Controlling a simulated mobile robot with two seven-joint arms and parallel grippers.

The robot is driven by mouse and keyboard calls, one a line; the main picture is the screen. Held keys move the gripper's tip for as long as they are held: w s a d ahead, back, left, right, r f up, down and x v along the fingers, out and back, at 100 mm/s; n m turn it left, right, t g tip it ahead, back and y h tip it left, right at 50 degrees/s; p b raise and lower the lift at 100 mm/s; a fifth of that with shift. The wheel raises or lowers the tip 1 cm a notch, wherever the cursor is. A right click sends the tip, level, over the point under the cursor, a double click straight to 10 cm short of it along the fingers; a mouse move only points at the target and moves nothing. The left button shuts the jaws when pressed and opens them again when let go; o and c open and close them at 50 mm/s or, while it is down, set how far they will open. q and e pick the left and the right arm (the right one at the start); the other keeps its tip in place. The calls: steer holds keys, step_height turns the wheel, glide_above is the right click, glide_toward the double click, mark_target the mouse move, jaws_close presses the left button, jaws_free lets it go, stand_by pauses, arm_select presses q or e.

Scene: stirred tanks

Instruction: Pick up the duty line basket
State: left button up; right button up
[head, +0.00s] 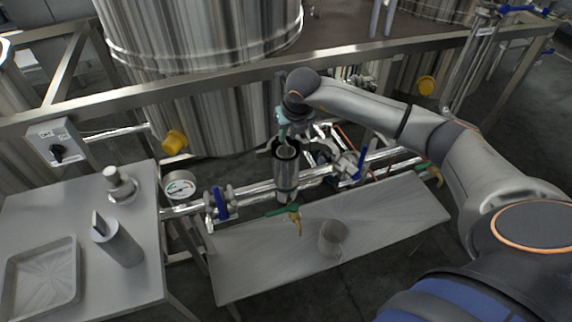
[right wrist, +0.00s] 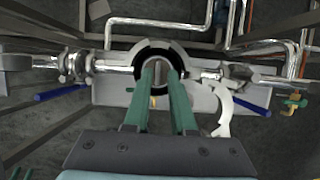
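My right gripper (head: 283,138) points down from above into the open top of a round metal housing (head: 285,172) on the pipe line. In the right wrist view, its two green fingers (right wrist: 161,78) reach into the dark ring of the housing (right wrist: 184,53) and stand apart. A narrow grey piece (right wrist: 159,73) shows between the fingertips, inside the opening. It may be part of the duty line basket, but most of it is hidden by the housing and fingers. I cannot see clear contact on both sides. My left gripper is not in view.
A grey cup-shaped part (head: 332,239) stands on the low bench (head: 262,268). The left table holds a shallow tray (head: 72,290), a grey cylinder (head: 121,245) and a knobbed metal part (head: 121,188). A rail crosses behind.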

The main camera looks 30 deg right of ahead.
mark_target(286, 142)
steer(key=x, duration=0.4)
steer(key=shift+s+a+f, duration=0.2)
steer(key=shift+f, duration=0.1)
jaws_close()
steer(key=shift+r, duration=0.1)
stand_by(1.0)
